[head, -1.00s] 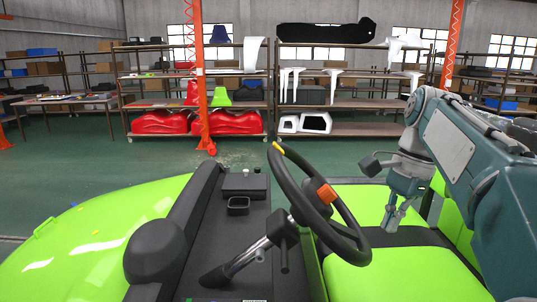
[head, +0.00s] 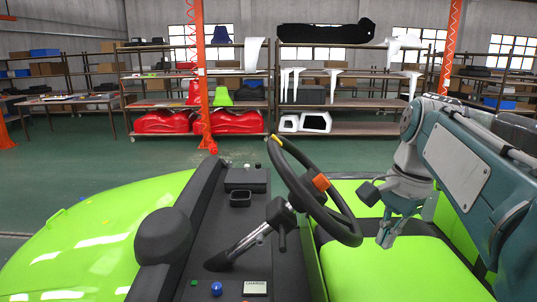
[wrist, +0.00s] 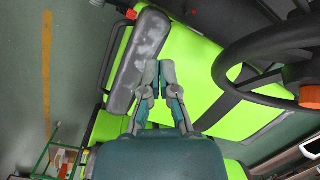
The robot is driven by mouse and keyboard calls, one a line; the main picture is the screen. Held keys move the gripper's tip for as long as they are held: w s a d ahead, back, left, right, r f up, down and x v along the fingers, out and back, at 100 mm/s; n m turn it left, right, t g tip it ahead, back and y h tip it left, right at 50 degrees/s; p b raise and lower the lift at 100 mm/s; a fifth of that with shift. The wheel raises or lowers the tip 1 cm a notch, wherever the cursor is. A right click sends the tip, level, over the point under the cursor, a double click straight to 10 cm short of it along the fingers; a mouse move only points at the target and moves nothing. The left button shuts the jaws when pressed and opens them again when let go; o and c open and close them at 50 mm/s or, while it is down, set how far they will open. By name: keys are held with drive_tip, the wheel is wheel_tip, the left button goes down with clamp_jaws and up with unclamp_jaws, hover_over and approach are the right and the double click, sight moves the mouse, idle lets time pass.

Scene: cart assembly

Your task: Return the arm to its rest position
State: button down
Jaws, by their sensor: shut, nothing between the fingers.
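My gripper (head: 385,240) hangs at the end of my teal arm, pointing down above the green seat (head: 372,268) and to the right of the steering wheel (head: 345,212). It is shut and empty. In the wrist view my gripper (wrist: 160,68) shows its fingertips close together over the green seat (wrist: 188,75), with a grey pad (wrist: 140,55) just beyond them. In the head view my arm reaches in from the right edge and is bent, with the wrist low beside the wheel.
The steering wheel (wrist: 270,70) with its orange knob is at the right in the wrist view. The black console (head: 240,225) and green hood (head: 90,240) lie left of the wheel. Shelves (head: 330,105) with red and white parts stand far behind. Green floor lies between.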

drive_tip(key=s+a+f+n+t+h, duration=0.1)
drive_tip(key=s+a+f+n+t, duration=0.1)
drive_tip(key=s+f+n, duration=0.4)
drive_tip(key=s+a+f+n+t+h, duration=0.1)
drive_tip(key=s+a+f+n+t, duration=0.1)
drive_tip(key=s+f+n, duration=0.3)
wheel_tip(320, 180, down, 3)
drive_tip(key=shift+s+a+f+n+t, duration=0.2)
drive_tip(key=shift+s+n+t, duration=0.2)
drive_tip(key=shift+s+t, duration=0.6)
drive_tip(key=shift+s+r, duration=0.1)
drive_tip(key=shift+s, duration=0.05)
idle(0.5)
